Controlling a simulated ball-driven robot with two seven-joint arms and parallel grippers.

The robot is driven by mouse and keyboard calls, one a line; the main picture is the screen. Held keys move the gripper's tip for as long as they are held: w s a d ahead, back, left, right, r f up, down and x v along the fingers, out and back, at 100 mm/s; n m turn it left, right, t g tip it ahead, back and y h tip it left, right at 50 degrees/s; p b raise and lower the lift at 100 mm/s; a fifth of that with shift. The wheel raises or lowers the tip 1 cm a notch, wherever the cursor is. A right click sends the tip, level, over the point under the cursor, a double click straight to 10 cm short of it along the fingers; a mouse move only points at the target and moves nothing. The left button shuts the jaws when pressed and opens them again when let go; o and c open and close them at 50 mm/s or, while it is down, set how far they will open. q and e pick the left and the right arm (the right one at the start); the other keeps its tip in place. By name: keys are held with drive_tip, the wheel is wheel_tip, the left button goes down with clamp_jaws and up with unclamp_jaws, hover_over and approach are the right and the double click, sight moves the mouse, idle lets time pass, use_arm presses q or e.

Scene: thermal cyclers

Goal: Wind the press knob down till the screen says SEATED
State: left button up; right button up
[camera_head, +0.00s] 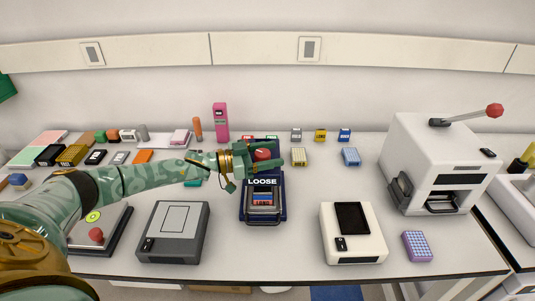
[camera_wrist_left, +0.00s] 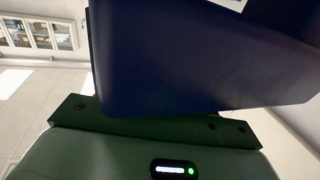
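The dark blue cycler (camera_head: 246,211) stands mid-table in the head view, and its screen (camera_head: 262,182) reads LOOSE. A red knob (camera_head: 262,154) shows at its top, partly hidden by my left gripper. My left gripper (camera_head: 264,157) reaches in from the left with its green fingers at the knob. I cannot tell whether the fingers are closed tight on it or just around it. In the left wrist view a dark blue body (camera_wrist_left: 195,60) fills the middle, close to my green gripper, and the knob is not visible. My right gripper is not in view.
A grey device (camera_head: 174,232) and a white device (camera_head: 352,234) stand front left and front right of the cycler. A large white press (camera_head: 433,155) with a red-tipped lever is at right. Several small blocks and a pink device (camera_head: 220,122) stand at the back.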

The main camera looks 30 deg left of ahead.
use_arm(q)
drive_tip(key=v, duration=1.6)
drive_tip(key=shift+a, duration=0.2)
drive_tip(key=shift+s, duration=0.1)
